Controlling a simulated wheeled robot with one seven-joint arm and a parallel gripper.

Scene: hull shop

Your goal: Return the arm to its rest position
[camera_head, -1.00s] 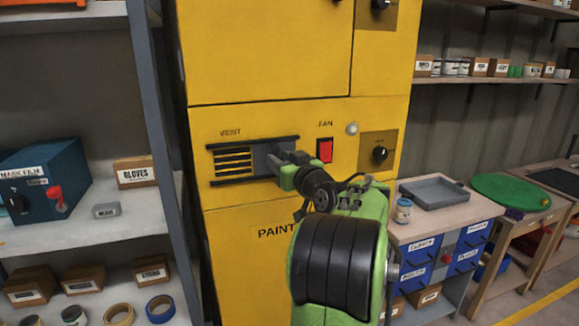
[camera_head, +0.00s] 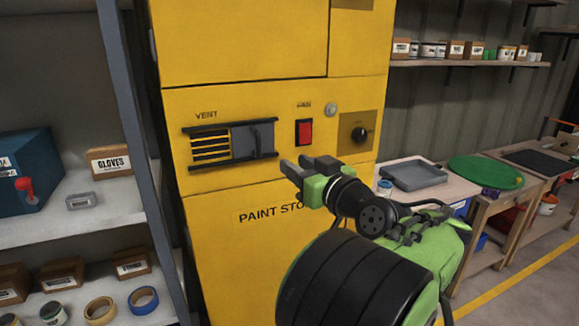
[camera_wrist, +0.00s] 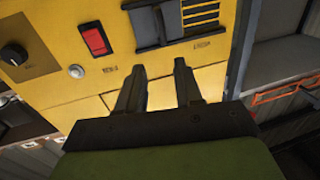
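My green arm ends in my dark gripper (camera_head: 296,170), which stands in front of the yellow paint store cabinet (camera_head: 230,240), below and right of the vent. In the wrist view my gripper (camera_wrist: 160,80) has its two fingers apart with nothing between them. The vent (camera_head: 230,142) has yellow slats showing on its left and a grey slider with a handle on its right. My gripper does not touch the slider. The slider also shows at the top of the wrist view (camera_wrist: 152,25).
A red fan switch (camera_head: 304,132) and a black knob (camera_head: 360,133) sit right of the vent. Shelves with a gloves box (camera_head: 110,161) stand at left. A workbench with a grey tray (camera_head: 415,175) and a green disc (camera_head: 485,172) is at right. Open floor lies at lower right.

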